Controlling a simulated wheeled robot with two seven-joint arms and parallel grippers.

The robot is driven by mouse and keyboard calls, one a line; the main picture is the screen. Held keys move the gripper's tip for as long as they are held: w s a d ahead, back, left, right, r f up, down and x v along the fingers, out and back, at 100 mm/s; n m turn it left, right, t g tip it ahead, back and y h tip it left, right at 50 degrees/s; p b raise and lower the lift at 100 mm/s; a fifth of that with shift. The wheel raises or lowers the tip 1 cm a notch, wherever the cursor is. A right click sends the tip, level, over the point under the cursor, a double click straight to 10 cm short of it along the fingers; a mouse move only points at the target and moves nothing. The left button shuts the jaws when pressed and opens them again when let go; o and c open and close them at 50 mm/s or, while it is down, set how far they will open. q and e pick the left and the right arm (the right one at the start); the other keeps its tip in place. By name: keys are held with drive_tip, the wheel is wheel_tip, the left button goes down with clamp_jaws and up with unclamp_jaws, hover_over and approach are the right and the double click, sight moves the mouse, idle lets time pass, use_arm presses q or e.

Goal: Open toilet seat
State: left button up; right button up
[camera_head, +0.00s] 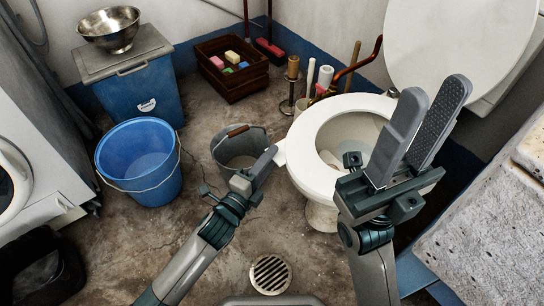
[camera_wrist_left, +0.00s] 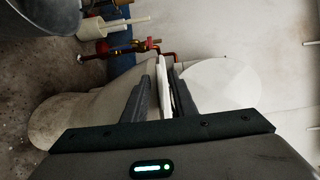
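The white toilet (camera_head: 318,217) stands right of centre in the head view. Its white seat ring (camera_head: 308,126) lies flat on the bowl, and the large round lid (camera_head: 450,38) is raised behind. My left gripper (camera_head: 270,158) is at the left edge of the seat. In the left wrist view, the seat's white edge (camera_wrist_left: 165,88) lies between the two dark fingers of my left gripper (camera_wrist_left: 166,72), which stand apart; firm contact is hard to see. My right gripper (camera_head: 440,95) is open and empty, its fingers pointing up in front of the seat's right side, hiding part of it.
A grey bucket (camera_head: 238,150) stands just left of the toilet, near my left arm. A blue bucket (camera_head: 140,175) is further left. A brown crate (camera_head: 232,78) and brushes (camera_head: 310,75) are behind. A stone slab (camera_head: 490,225) is at the right.

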use_arm(q)
drive_tip(key=shift+x, duration=0.95)
drive_tip(key=shift+s, duration=0.15)
clamp_jaws()
drive_tip(key=shift+r, duration=0.1)
idle(0.6)
